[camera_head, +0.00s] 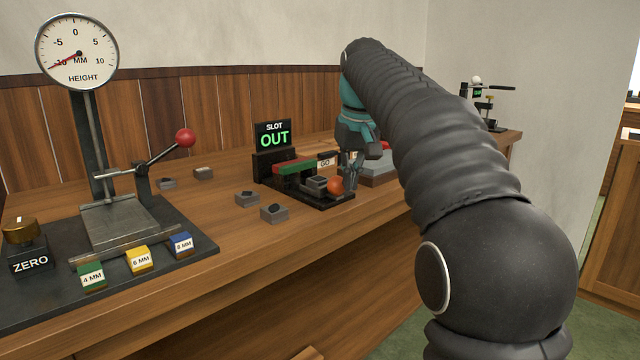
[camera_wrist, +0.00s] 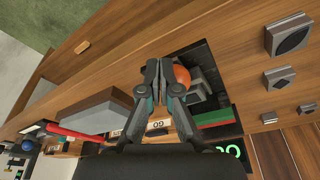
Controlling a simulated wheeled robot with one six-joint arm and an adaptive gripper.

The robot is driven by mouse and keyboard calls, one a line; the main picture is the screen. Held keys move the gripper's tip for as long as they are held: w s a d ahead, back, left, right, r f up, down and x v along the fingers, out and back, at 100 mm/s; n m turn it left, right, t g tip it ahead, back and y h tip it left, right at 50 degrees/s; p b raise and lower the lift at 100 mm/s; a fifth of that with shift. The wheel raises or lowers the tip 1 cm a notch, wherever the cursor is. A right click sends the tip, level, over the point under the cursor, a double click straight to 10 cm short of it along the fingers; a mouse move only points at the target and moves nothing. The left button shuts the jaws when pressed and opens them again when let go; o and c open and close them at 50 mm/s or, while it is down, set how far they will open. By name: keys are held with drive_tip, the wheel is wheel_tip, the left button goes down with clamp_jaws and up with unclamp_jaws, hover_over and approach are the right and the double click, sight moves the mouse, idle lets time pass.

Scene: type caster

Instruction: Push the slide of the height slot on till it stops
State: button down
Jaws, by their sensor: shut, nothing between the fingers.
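The height slot (camera_head: 320,200) is a dark base on the bench with a green and red bar over it and a "GO" label. Its sign (camera_head: 273,138) reads "SLOT OUT" in green. The slide's orange ball knob (camera_head: 335,186) is at the slot's front right, beside a small grey type block (camera_head: 316,182). My gripper (camera_head: 351,186) is shut and empty, pointing down just right of the knob. In the wrist view, the shut fingertips (camera_wrist: 157,68) are right beside the orange knob (camera_wrist: 182,76). I cannot tell whether they touch it.
Several loose type blocks (camera_head: 274,213) lie left of the slot. A grey block (camera_head: 380,172) with a red part stands close right of my gripper. The height gauge (camera_head: 120,222) with its dial and red-balled lever is at left.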

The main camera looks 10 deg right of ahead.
sight(321, 179)
drive_tip(key=shift+w+a, duration=0.7)
drive_tip(key=shift+w, duration=0.25)
drive_tip(key=shift+w+a, duration=0.65)
drive_tip(key=shift+w, duration=0.35)
drive_tip(key=shift+w+a, duration=0.7)
drive_tip(key=shift+w, duration=0.25)
idle(3.9)
drive_tip(key=shift+w+a, duration=0.25)
drive_tip(key=shift+a, duration=0.1)
idle(0.3)
drive_tip(key=shift+w+f, duration=0.15)
idle(0.4)
